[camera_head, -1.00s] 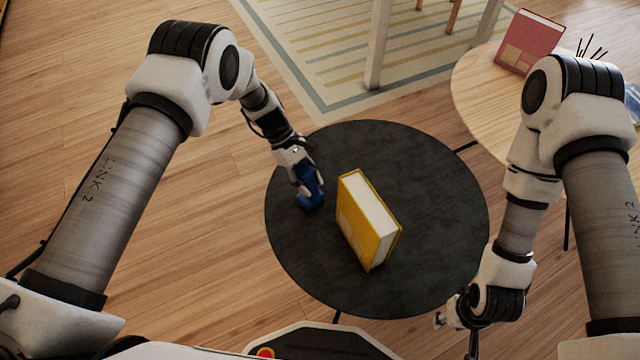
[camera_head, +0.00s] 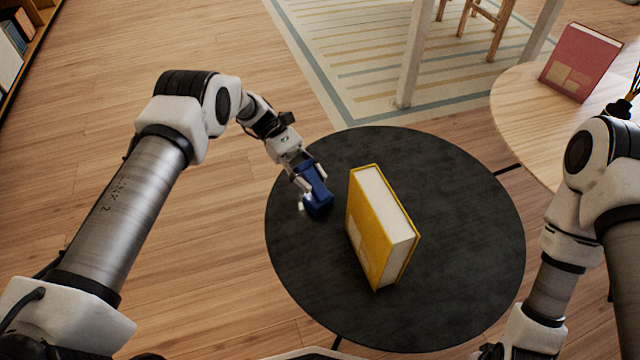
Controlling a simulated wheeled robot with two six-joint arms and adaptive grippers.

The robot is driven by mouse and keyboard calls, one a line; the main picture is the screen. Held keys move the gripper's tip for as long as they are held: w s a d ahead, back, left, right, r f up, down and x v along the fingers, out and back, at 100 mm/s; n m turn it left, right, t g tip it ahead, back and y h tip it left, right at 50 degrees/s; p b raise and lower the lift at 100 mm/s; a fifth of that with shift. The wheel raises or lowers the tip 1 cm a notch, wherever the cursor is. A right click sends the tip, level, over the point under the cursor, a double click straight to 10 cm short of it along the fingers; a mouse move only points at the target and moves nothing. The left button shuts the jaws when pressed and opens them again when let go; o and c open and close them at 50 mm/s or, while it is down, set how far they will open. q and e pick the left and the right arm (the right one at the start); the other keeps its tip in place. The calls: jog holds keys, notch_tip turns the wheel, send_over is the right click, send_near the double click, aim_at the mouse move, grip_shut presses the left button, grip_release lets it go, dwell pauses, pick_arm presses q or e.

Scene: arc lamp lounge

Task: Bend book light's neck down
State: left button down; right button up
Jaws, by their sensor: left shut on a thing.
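The book light (camera_head: 317,203) is a small dark blue object at the left part of the round black table (camera_head: 460,260). My left gripper (camera_head: 308,180) is shut on it, with its fingers on either side of the blue body. The fingers partly hide the light, and I cannot make out how its neck is bent. A small pale part shows at its lower left.
A thick yellow book (camera_head: 372,235) stands upright on the black table, just right of the book light. A pale wooden table (camera_head: 520,115) with a red book (camera_head: 580,62) is at the upper right. The black table's right side is clear.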

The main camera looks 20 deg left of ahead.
aim_at(310, 173)
dwell(0.4)
pick_arm(q)
jog(key=c, duration=0.8)
grip_release()
notch_tip(310, 173, up, 10)
jog(key=shift+f, duration=0.1)
